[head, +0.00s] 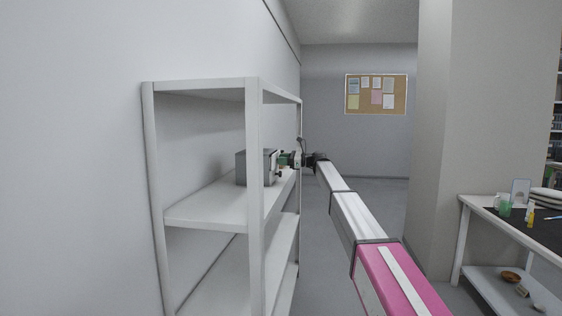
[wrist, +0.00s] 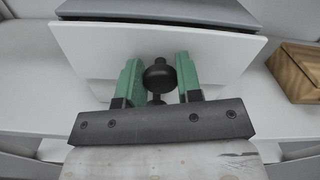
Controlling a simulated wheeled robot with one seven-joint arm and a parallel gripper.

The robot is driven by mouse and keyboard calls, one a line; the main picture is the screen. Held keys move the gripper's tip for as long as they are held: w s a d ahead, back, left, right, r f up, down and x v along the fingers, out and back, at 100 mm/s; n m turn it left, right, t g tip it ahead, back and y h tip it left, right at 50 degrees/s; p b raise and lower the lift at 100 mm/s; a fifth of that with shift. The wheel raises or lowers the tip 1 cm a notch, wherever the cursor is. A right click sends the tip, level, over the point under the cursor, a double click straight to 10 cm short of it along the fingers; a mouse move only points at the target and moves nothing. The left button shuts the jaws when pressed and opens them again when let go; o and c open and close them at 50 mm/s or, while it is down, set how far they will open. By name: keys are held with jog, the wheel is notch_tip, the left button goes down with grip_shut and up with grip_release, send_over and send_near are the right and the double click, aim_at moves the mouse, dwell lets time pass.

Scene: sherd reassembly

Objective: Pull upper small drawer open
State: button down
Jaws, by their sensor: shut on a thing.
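A small grey drawer cabinet (head: 256,167) stands on the upper shelf in the head view. Its white upper drawer front (wrist: 90,50) fills the middle of the wrist view, with a round black knob (wrist: 160,76). The front looks wider than the part below it and seems to stand out from the cabinet body, by how much I cannot tell. My gripper (wrist: 160,80) has its green fingers on both sides of the knob and is shut on it. In the head view my gripper (head: 291,160) is at the cabinet's front. A second dark knob (wrist: 156,99) shows below, partly hidden.
The white shelf unit (head: 254,130) has a post in front of the cabinet in the head view. A wooden box (wrist: 297,70) is right of the cabinet in the wrist view. A table (head: 485,207) with small items stands at the right.

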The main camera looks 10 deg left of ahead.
jog(key=d, duration=0.9)
jog(key=shift+d, duration=0.35)
jog(key=c, duration=0.8)
grip_release()
jog(key=shift+d, duration=0.15)
jog(key=d, duration=1)
jog(key=shift+d, duration=0.3)
